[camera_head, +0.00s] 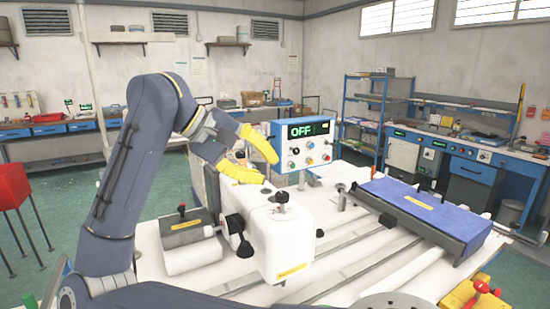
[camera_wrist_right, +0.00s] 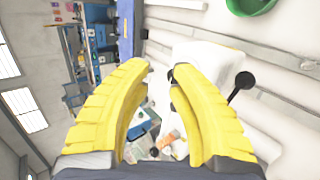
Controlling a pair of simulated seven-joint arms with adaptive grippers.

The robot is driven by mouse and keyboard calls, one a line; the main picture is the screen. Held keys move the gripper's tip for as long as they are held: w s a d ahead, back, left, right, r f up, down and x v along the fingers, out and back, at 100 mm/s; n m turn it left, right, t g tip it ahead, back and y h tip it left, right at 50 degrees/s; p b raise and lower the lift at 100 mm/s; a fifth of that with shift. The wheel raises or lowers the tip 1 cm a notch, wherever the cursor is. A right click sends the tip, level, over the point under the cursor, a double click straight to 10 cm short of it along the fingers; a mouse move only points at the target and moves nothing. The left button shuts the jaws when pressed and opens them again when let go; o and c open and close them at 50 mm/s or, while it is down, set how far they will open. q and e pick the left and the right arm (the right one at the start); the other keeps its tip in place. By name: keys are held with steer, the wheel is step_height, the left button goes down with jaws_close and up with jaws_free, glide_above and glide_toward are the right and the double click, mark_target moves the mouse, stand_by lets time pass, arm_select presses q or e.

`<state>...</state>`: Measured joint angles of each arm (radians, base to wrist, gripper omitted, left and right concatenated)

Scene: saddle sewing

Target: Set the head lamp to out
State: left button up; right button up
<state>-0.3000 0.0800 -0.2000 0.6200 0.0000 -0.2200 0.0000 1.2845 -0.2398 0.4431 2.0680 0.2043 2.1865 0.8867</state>
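The white sewing machine (camera_head: 285,240) stands on the pale bench, with a black-topped post and a black knob (camera_head: 245,249) on its near side. I cannot make out a head lamp on it. Behind it is a blue control box (camera_head: 305,145) with a lit display reading OFF and several small knobs.
A blue-topped slab (camera_head: 425,210) lies on the bench at right. A grey-topped block (camera_head: 185,230) sits left of the machine. A yellow clamp-like part with a red knob (camera_head: 480,287) is at lower right. The slatted bench between machine and slab is mostly clear.

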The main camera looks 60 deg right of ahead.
steer(key=shift+s+d+r+g, duration=0.5)
steer(key=shift+s+d+r, duration=0.15)
steer(key=shift+s+r, duration=0.3)
